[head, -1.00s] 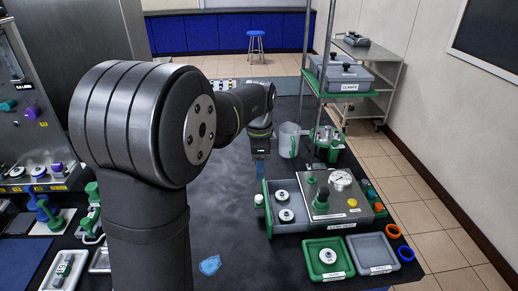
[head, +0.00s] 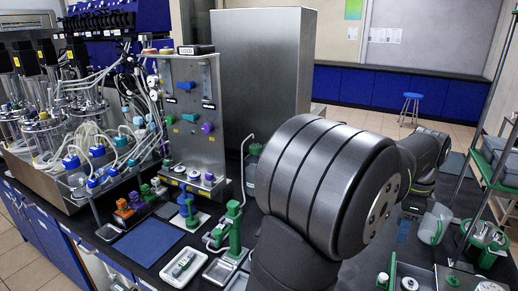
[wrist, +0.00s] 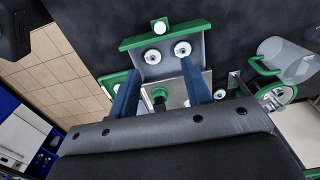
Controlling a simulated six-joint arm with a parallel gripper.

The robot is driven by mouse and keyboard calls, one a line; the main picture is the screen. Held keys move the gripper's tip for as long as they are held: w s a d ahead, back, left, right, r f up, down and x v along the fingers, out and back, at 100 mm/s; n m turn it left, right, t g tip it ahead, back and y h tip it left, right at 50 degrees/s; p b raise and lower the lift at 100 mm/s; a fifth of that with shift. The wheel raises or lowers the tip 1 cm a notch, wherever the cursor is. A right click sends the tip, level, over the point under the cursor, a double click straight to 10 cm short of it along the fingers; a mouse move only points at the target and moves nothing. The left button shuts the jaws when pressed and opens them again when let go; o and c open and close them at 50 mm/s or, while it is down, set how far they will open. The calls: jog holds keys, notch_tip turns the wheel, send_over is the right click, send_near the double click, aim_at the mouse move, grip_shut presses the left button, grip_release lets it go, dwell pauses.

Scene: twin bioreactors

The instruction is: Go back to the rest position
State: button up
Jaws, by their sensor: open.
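My gripper (wrist: 160,98) shows in the wrist view as two blue fingers, spread apart with nothing between them. Beyond and below the fingers is a grey tray with a green rim (wrist: 128,43) holding white round caps (wrist: 182,49). A green knob (wrist: 159,95) on a metal plate shows between the fingers, apart from them. In the head view my arm's dark links cross the right half. The blue finger tips show small at the right (head: 404,230), above the dark bench.
A clear jug with a green handle (head: 434,224) stands right of the gripper. A steel panel with knobs (head: 190,115) and twin bioreactors with tubing (head: 45,135) stand at left. A green hand pump (head: 232,230), a small white tray (head: 184,264) and a blue mat (head: 147,243) lie in front.

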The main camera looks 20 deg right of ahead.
aim_at(385, 276)
notch_tip(385, 276, down, 18)
jog(key=shift+r, duration=0.25)
jog(key=shift+d, duration=0.1)
jog(key=shift+r, duration=0.15)
dwell(0.4)
notch_tip(385, 276, up, 17)
dwell(0.6)
jog(key=shift+r, duration=0.1)
